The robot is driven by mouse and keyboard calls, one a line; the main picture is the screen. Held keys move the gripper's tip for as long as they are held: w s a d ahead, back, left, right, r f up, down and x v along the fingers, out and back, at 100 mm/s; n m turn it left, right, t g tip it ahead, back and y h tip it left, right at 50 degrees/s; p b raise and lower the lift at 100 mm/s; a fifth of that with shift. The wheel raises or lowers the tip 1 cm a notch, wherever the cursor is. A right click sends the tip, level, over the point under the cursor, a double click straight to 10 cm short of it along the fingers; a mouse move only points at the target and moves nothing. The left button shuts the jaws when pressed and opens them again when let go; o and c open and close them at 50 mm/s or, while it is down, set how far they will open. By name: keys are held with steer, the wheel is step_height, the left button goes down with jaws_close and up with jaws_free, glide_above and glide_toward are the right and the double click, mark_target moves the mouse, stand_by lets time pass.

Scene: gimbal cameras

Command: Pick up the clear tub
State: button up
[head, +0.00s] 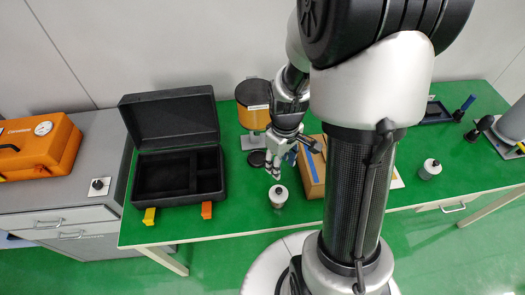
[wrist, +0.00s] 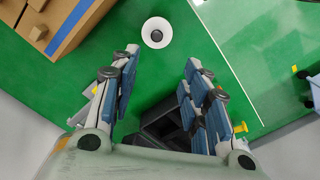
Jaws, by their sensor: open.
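A small tub with a white lid and dark centre (head: 278,196) stands upright on the green table near its front edge. From above, it shows as a white round shape in the wrist view (wrist: 156,32), beyond my fingertips. A similar small tub (head: 430,168) stands farther right on the table. I cannot tell for certain which of them is the clear one. My gripper (head: 273,171) is open and empty, above and slightly behind the nearer tub. In the wrist view its two fingers (wrist: 160,62) are spread apart with nothing between them.
An open black case (head: 178,190) with yellow and orange clips lies to the left. A cardboard box with blue tape (head: 311,170) is close right of the nearer tub. An orange canister (head: 253,103) stands behind. Green table around the tub's front is clear.

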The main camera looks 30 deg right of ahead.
steer(key=b, duration=0.3)
glide_above(279, 190)
steer(key=f, duration=1.2)
steer(key=shift+s+a+f, duration=0.15)
steer(key=shift+a+f, duration=0.05)
steer(key=shift+a, duration=0.05)
steer(key=shift+d+f+b, duration=0.15)
steer(key=shift+f+b, duration=0.2)
steer(key=shift+f, duration=1)
steer(key=shift+d+f+b, duration=0.15)
steer(key=shift+f+b, duration=0.2)
steer(key=shift+f, duration=0.95)
steer(key=shift+c, duration=0.2)
jaws_close()
